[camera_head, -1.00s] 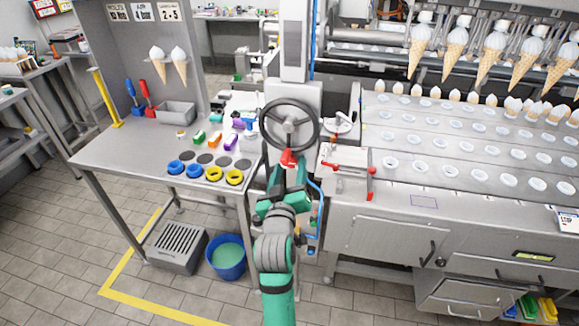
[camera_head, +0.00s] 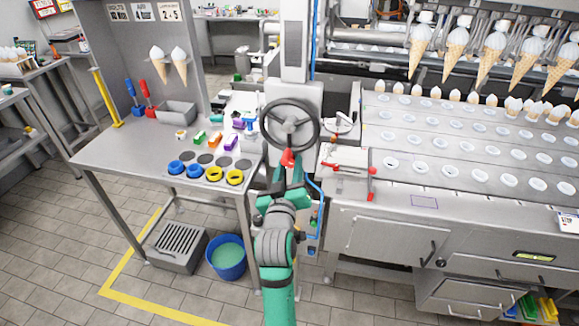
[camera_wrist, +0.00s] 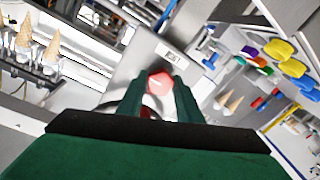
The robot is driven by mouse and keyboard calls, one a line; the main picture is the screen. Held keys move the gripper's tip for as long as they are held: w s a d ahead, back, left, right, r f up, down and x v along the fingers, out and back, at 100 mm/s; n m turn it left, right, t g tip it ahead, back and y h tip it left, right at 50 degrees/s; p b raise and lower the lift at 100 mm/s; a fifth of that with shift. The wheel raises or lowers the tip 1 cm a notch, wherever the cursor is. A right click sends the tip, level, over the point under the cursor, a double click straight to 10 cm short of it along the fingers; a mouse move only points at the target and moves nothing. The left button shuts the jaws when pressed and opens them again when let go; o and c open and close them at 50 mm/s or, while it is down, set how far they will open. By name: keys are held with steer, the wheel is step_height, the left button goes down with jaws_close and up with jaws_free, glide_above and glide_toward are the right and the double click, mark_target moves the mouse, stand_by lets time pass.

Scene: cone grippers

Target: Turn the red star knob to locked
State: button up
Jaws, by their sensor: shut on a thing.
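The red star knob (camera_head: 289,158) sits on the grey machine column just below the dark handwheel. In the wrist view the knob (camera_wrist: 159,83) shows between the fingertips, with a small white label plate above it; the lettering is too small to read surely. My gripper (camera_head: 289,170) reaches up to the knob from below and is shut on it. In the wrist view my two green fingers (camera_wrist: 157,95) lie on either side of the knob. Part of the knob is hidden by the fingers.
The dark handwheel (camera_head: 289,123) is close above the knob. A red-handled clamp frame (camera_head: 347,168) is close on the right, and a blue hose (camera_head: 319,190) hangs beside my arm. A steel table (camera_head: 125,150) with yellow and blue rings stands left. A blue bucket (camera_head: 226,262) is on the floor.

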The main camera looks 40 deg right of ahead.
steer(key=shift+w+a+m+h, duration=0.1)
steer(key=shift+m+h, duration=0.2)
steer(key=shift+m, duration=2.8)
steer(key=shift+w+a+m+h, duration=0.1)
steer(key=shift+m+h, duration=0.2)
steer(key=shift+m, duration=2.8)
steer(key=shift+a+m+h, duration=0.1)
steer(key=shift+m+h, duration=0.2)
steer(key=shift+m, duration=2.8)
steer(key=shift+d, duration=0.1)
steer(key=shift+g, duration=0.3)
steer(key=o, duration=1)
steer(key=shift+o, duration=0.2)
steer(key=shift+f, duration=0.1)
